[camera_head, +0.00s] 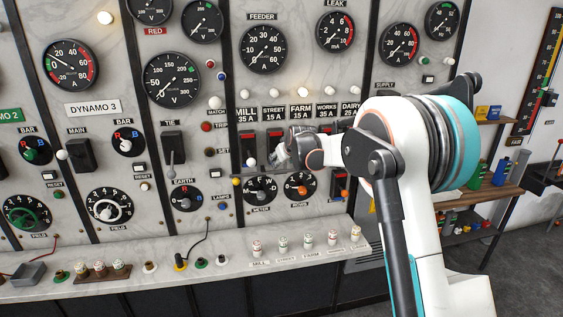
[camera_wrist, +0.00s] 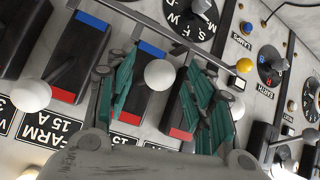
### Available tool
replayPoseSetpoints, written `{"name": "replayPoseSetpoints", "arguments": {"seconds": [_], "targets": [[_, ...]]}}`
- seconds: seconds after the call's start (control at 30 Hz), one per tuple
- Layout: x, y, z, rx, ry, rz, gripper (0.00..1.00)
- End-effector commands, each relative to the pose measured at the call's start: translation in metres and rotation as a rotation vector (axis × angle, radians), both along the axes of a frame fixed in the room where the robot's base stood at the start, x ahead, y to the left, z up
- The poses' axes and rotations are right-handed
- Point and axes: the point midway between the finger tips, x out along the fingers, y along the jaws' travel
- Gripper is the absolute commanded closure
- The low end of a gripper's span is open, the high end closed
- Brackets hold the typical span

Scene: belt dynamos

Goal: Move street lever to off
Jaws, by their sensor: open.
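The street switch (camera_wrist: 151,48) is a dark block with a blue end and a red end. Its white ball knob (camera_wrist: 158,75) shows between the two teal fingers of my gripper (camera_wrist: 160,88) in the wrist view. The fingers are apart, one on each side of the knob, and I see no clear contact. In the head view my gripper (camera_head: 281,155) is in front of the lower part of the street switch, below the STREET 15 A label (camera_head: 273,112).
The mill switch (camera_head: 249,146), with its white knob low, is just left of my gripper. The farm switch (camera_wrist: 80,50) is close on the other side, its white knob (camera_wrist: 31,95) standing out. The meter dial (camera_head: 260,189) is just below. The FARM lamp (camera_head: 303,92) is lit.

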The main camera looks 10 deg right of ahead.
Motion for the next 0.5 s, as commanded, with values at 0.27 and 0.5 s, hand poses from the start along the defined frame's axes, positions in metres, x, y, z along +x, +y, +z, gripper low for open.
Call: {"name": "replayPoseSetpoints", "arguments": {"seconds": [0.27,0.5], "targets": [[-0.040,-0.003,0.033,0.000,0.001,0.000,0.51],[-0.065,-0.005,0.053,0.001,0.001,-0.001,0.51]]}}
